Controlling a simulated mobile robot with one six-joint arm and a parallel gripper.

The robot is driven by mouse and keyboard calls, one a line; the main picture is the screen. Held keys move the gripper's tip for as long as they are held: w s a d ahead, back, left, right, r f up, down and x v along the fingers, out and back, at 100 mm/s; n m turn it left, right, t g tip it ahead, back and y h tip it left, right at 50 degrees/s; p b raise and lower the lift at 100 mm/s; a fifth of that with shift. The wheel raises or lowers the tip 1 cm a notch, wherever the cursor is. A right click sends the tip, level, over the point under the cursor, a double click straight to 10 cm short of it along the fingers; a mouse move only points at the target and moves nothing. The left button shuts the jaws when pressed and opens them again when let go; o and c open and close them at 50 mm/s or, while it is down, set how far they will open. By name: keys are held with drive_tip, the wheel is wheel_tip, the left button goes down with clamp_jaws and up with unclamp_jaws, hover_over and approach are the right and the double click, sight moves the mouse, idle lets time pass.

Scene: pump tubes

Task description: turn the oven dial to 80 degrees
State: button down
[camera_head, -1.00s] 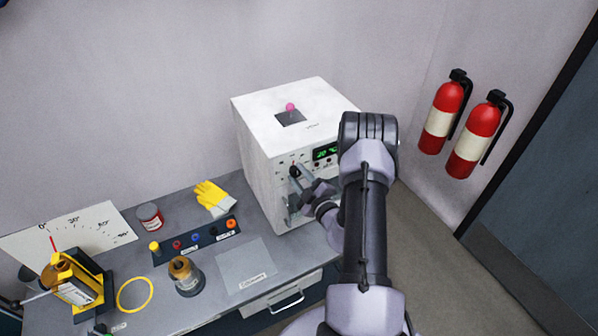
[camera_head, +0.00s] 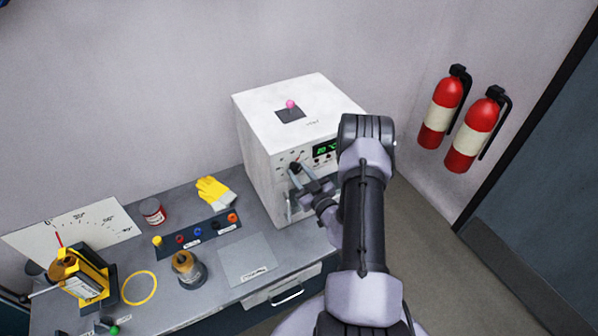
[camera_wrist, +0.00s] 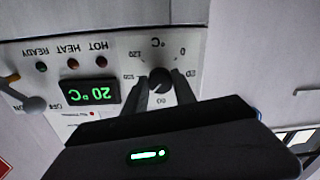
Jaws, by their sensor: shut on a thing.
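The white oven (camera_head: 262,150) stands at the back right of the bench, its control panel facing my arm. Its black round dial (camera_wrist: 160,80) is in the middle of a printed °C scale, shown upside down in the wrist view. My gripper (camera_wrist: 161,82) is shut on the dial, one finger on each side. The dial's pointer is too small and dark to read. The green oven display (camera_wrist: 90,94) reads 20 °C. In the head view my gripper (camera_head: 305,180) is at the oven front and partly covers the dial.
An ON/OFF toggle switch (camera_wrist: 34,103) and small indicator lamps (camera_wrist: 73,63) sit beside the display. A grey mat (camera_head: 247,258), yellow gloves (camera_head: 213,191) and a brown-topped jar (camera_head: 186,268) are on the bench. Two fire extinguishers (camera_head: 441,110) hang on the right wall.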

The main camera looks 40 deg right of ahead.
drive_tip(key=shift+r, duration=0.15)
idle(0.3)
drive_tip(key=c, duration=1)
unclamp_jaws()
drive_tip(key=shift+w, duration=0.1)
drive_tip(key=b+v, duration=0.1)
drive_tip(key=v, duration=1.6)
drive_tip(key=shift+s, duration=0.3)
